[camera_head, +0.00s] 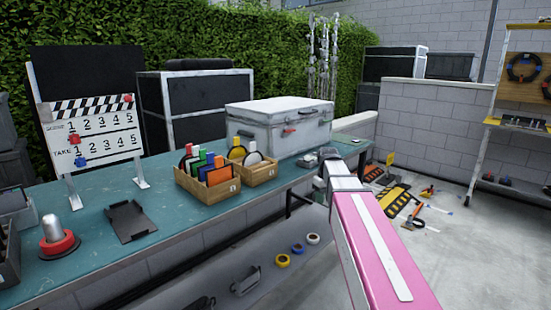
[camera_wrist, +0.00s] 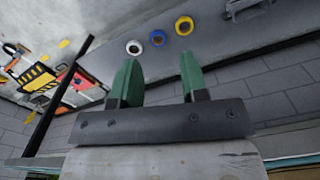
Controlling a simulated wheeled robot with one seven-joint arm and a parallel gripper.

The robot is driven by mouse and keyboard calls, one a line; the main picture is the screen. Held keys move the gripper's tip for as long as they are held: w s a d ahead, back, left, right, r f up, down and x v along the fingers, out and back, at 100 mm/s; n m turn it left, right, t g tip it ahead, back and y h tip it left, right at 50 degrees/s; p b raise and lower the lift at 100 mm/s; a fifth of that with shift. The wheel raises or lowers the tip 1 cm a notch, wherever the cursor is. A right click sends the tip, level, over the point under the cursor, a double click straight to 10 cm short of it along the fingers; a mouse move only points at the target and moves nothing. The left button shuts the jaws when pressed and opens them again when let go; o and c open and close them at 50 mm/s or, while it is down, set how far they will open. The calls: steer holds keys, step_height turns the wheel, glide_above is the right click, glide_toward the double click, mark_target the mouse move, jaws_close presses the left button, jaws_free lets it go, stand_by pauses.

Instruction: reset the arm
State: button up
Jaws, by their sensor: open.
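My gripper (camera_wrist: 158,78) shows in the wrist view with its two green fingers apart and nothing between them. In the head view my pink arm reaches forward on the right, beside the front edge of the teal table (camera_head: 95,205). The far end of the arm is beside the table's right part, and the fingers cannot be made out clearly there. In the wrist view the fingers point toward the lower shelf, with white (camera_wrist: 134,47), blue (camera_wrist: 158,38) and yellow (camera_wrist: 184,25) tape rolls beyond the fingertips, apart from them.
The table holds a clapperboard (camera_head: 93,130), a red-based knob (camera_head: 58,240), a black clipboard (camera_head: 130,221), wooden boxes of coloured cards (camera_head: 208,190) and a large white case (camera_head: 272,128). Tools (camera_head: 405,205) lie on the floor at right. Open floor (camera_head: 480,260) is at the lower right.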

steer(key=s+f+m, duration=0.5)
steer(key=s+f, duration=1.3)
steer(key=f, duration=0.3)
steer(key=shift+s+a+m, duration=0.25)
steer(key=shift+a+m, duration=0.15)
steer(key=shift+a, duration=0.05)
